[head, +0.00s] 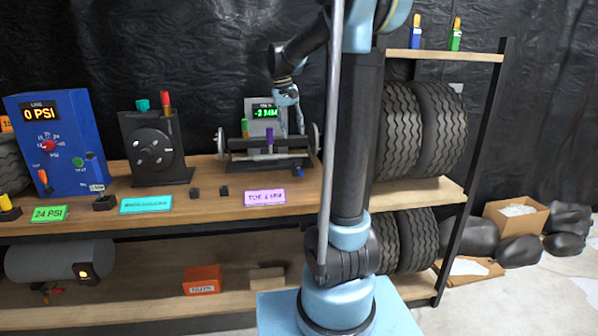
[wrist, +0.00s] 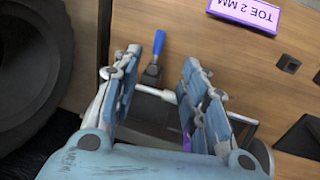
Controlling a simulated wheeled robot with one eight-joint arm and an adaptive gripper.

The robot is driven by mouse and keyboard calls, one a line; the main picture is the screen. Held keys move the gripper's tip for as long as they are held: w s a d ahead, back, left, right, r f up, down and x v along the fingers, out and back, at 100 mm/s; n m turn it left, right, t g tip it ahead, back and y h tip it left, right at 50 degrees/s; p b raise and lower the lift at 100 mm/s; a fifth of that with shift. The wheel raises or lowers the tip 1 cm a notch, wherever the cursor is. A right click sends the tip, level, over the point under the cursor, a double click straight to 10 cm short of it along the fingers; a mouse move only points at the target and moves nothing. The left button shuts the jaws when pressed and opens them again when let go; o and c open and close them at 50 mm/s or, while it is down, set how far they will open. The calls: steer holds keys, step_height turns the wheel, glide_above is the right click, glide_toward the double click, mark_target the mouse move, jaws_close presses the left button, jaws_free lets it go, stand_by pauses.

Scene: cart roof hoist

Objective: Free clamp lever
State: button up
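The alignment rig (head: 262,160) stands on the bench, with a green readout that seems to show about -2 mm. A small blue-handled lever (head: 298,173) sits at its front right. I take it for the clamp lever. In the wrist view its blue handle (wrist: 159,43) points up from a dark base, between the finger lines and nearer the left finger. My gripper (head: 292,112) is above the rig's right side. In the wrist view my gripper (wrist: 173,55) has its fingers apart with nothing held. I cannot tell whether a finger touches the lever. A purple part (wrist: 186,138) is mostly hidden behind the right finger.
A purple toe label (head: 264,197) lies on the bench in front of the rig, with small black blocks to its left. A black dial unit (head: 152,148) and blue pressure box (head: 58,140) stand left. Tires (head: 440,130) stand right.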

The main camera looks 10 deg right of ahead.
mark_target(300, 171)
steer(key=d+f, duration=0.1)
steer(key=f, duration=0.4)
steer(key=d+f, duration=0.1)
steer(key=f, duration=0.5)
steer(key=w+d+f, duration=0.1)
steer(key=f, duration=0.5)
steer(key=shift+d, duration=0.1)
jaws_close()
